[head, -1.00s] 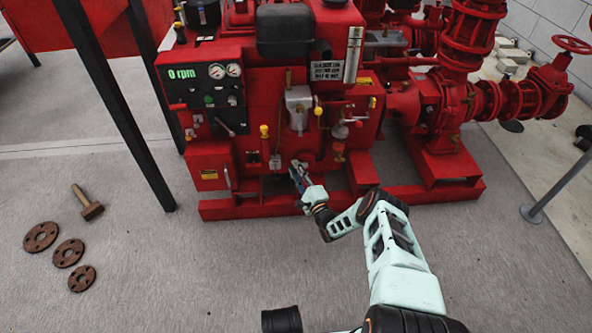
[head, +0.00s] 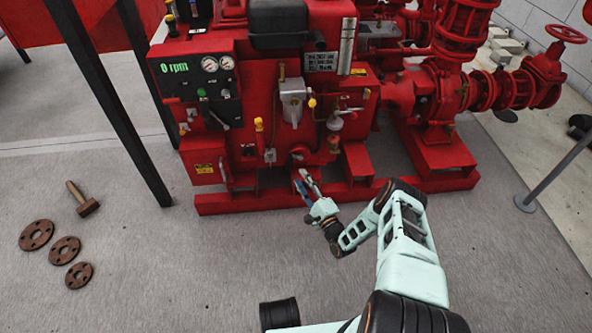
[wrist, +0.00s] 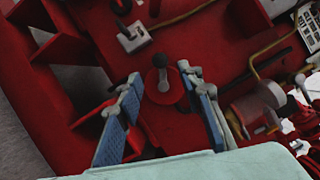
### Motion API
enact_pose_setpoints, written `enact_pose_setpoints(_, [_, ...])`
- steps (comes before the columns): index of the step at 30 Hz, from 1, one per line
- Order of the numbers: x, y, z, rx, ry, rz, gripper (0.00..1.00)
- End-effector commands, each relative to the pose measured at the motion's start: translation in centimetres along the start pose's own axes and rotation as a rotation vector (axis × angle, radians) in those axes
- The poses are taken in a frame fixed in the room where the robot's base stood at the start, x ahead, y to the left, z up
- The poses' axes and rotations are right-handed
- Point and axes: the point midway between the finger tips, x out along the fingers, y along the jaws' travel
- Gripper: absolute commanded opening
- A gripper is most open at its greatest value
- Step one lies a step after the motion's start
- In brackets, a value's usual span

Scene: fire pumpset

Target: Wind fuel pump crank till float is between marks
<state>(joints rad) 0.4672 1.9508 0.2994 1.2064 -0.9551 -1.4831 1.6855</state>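In the head view a small round fitting (head: 298,155) low on the pumpset's front seems to be the same place. My gripper (head: 304,181) is open and empty in front of and below it. In the wrist view my gripper (wrist: 162,76) has its blue-padded fingers apart on either side of the disc, not visibly touching it. A pale upright tube (head: 347,45) may be the float gauge; float and marks are too small to tell.
The control panel (head: 196,78) reads 0 rpm. A yellow-topped lever (head: 259,135) stands left of the fitting. The red base rail (head: 240,204) runs below. Rusty flanges (head: 64,250) and a bolt (head: 82,200) lie on the floor at left. The floor in front is clear.

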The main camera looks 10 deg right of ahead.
Motion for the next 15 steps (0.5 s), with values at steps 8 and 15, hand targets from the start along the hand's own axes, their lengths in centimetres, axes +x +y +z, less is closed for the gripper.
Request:
enact_pose_setpoints(8, [-2.8, 0.0, 0.0, 0.0, 0.0, 0.0, 0.34])
enact_pose_setpoints(15, [-2.9, 0.0, 0.0, 0.0, -0.001, 0.0, 0.34])
